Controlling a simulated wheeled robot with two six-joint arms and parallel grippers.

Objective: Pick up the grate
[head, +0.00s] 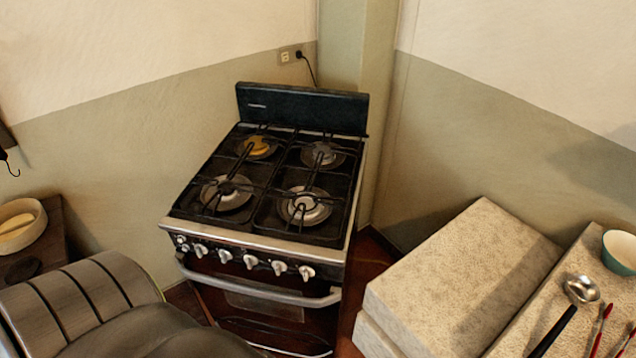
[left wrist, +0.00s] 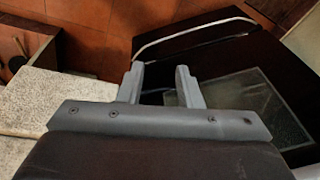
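The stove (head: 262,254) stands in the corner with its dark hob facing up. Thin black grates lie over the burners, a left one (head: 239,168) and a right one (head: 312,180). In the left wrist view my left gripper (left wrist: 160,78) has its two fingers apart with nothing between them. It is in front of a dark panel with a glass pane (left wrist: 250,108), which looks like the oven door, and no grate shows there. My left gripper cannot be made out in the head view. My right gripper is not in view.
Another bowl (head: 20,224) is at the far left. Oven knobs and a handle (head: 262,292) project at the front.

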